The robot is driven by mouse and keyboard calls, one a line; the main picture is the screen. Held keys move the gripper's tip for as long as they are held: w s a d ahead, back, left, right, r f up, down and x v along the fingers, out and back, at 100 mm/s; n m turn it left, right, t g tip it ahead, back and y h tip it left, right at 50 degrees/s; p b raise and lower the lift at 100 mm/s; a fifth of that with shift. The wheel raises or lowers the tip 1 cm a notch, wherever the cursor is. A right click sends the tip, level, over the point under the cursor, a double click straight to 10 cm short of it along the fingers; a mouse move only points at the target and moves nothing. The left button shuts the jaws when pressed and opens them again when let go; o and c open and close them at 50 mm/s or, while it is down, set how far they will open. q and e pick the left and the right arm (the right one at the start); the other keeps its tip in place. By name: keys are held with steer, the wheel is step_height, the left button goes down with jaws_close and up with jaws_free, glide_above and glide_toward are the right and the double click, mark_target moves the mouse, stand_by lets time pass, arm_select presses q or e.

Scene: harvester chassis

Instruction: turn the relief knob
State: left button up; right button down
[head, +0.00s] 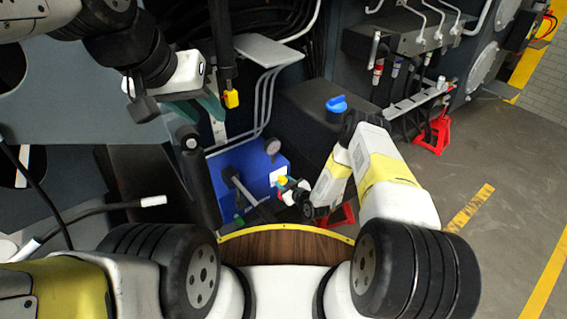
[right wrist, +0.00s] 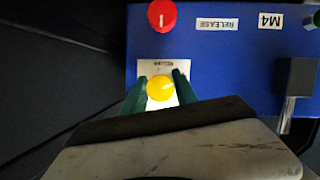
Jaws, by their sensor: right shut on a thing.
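A round yellow knob (right wrist: 160,88) with a pale pointer mark sits on a white label plate (right wrist: 150,67) on a blue panel (right wrist: 200,60). The plate's print is too small to read. My right gripper (right wrist: 158,90) has its two green fingers on either side of the yellow knob and is shut on it. In the head view my right gripper (head: 285,184) is at the right side of the blue box (head: 262,160). My left gripper (head: 198,108) is at the upper left, away from the box; its finger opening is unclear.
A red knob (right wrist: 162,15) is just beyond the yellow one, beside a RELEASE label (right wrist: 217,24). A grey lever block (right wrist: 295,80) stands at the panel's right. A round gauge (head: 272,146) and a black box with a blue cap (head: 337,103) are close to my right arm.

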steer(key=shift+d+n+t+h, duration=0.15)
steer(key=shift+n+t+h, duration=0.35)
steer(key=shift+n, duration=0.7)
steer(key=c, duration=1)
jaws_free()
steer(key=v, duration=0.7)
steer(key=shift+s, duration=0.35)
steer(key=shift+d, duration=0.1)
